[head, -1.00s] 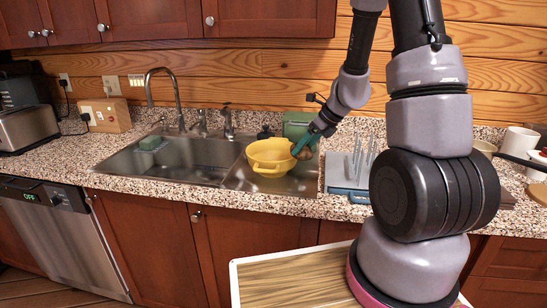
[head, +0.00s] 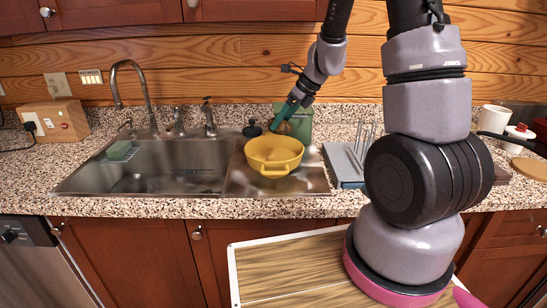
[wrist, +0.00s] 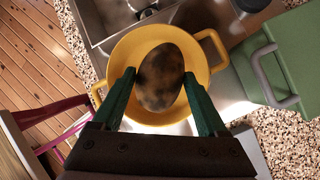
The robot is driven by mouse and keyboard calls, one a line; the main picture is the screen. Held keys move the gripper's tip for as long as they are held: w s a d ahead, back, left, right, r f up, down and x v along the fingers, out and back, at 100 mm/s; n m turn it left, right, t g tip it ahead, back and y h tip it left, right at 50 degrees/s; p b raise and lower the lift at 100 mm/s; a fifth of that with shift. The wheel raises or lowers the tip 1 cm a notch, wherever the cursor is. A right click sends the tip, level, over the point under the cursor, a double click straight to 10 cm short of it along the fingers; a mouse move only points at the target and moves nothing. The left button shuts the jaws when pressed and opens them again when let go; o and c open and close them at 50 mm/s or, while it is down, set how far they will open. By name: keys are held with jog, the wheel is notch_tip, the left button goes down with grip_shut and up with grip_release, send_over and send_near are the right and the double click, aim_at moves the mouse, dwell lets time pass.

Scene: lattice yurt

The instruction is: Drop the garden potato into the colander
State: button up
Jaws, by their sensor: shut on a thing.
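The garden potato (wrist: 160,78) is brown with dark patches and shows in the wrist view between my green fingers. My gripper (wrist: 158,84) is shut on it. The yellow colander (head: 273,160) stands on the steel drainboard right of the sink basin. In the head view my gripper (head: 284,118) is above the colander's back right rim, and the potato is hard to make out there.
A green container (head: 302,124) stands close behind the colander. A dish rack (head: 348,160) is to its right. The faucet (head: 135,92) and the sink basin (head: 160,172) with a green sponge (head: 121,150) are to the left.

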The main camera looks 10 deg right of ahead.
jog(key=shift+f, duration=2.95)
jog(key=o, duration=1.4)
jog(key=v, duration=1)
jog(key=shift+d+r, duration=0.15)
jog(key=shift+r, duration=0.25)
jog(key=s+r+n+t+h, duration=0.3)
jog(key=s+r+n+t, duration=0.1)
jog(key=s+r+n, duration=1.6)
jog(key=n, duration=0.2)
jog(key=shift+s+n+h, duration=0.15)
jog(key=shift+n+h, duration=0.15)
jog(key=shift+h, duration=0.1)
